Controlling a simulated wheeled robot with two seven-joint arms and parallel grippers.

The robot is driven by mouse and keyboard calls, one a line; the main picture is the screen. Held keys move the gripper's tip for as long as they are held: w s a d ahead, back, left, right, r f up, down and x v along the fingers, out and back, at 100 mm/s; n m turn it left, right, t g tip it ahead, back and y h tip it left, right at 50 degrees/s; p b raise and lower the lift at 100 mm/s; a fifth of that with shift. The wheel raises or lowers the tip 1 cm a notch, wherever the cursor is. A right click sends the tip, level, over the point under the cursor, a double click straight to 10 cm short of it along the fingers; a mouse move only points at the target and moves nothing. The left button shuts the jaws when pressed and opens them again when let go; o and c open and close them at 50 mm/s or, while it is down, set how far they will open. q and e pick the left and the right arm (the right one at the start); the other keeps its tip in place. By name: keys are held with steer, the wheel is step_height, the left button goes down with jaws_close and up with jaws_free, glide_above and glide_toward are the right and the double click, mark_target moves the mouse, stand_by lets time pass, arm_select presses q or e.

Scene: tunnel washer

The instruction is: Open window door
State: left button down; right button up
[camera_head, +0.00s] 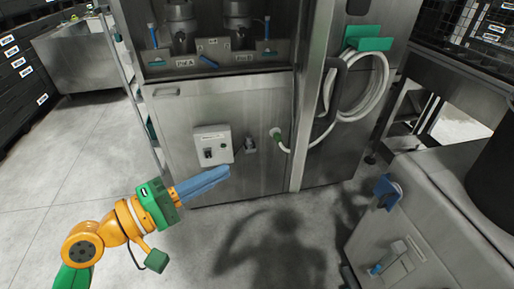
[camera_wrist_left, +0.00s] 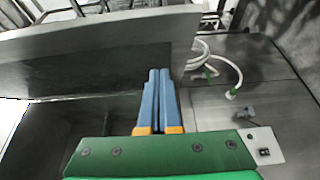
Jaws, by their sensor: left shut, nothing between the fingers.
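My left gripper (camera_head: 228,172) is in the head view, its two blue fingers together and empty. It points right, in front of the lower grey cabinet panel (camera_head: 255,125), below a grey control box (camera_head: 212,145). In the left wrist view the fingers (camera_wrist_left: 160,72) lie side by side, and a broad grey panel (camera_wrist_left: 95,50) spans the upper left close to them; I cannot tell whether they touch it. A thin upright edge (camera_head: 132,85) stands at the cabinet's left side. My right gripper is not in view.
A coiled white hose (camera_head: 375,85) hangs on the cabinet's right side, with a green connector (camera_head: 276,134) on the front. Above the panel, pumps (camera_head: 181,25) stand in an open bay. A grey machine (camera_head: 420,210) with a blue knob fills the lower right. Floor at left is clear.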

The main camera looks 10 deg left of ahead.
arm_select(q)
steer(key=s+d+p+x, duration=0.2)
steer(key=p+x, duration=0.2)
steer(key=x, duration=0.8)
steer(key=shift+p, duration=0.3)
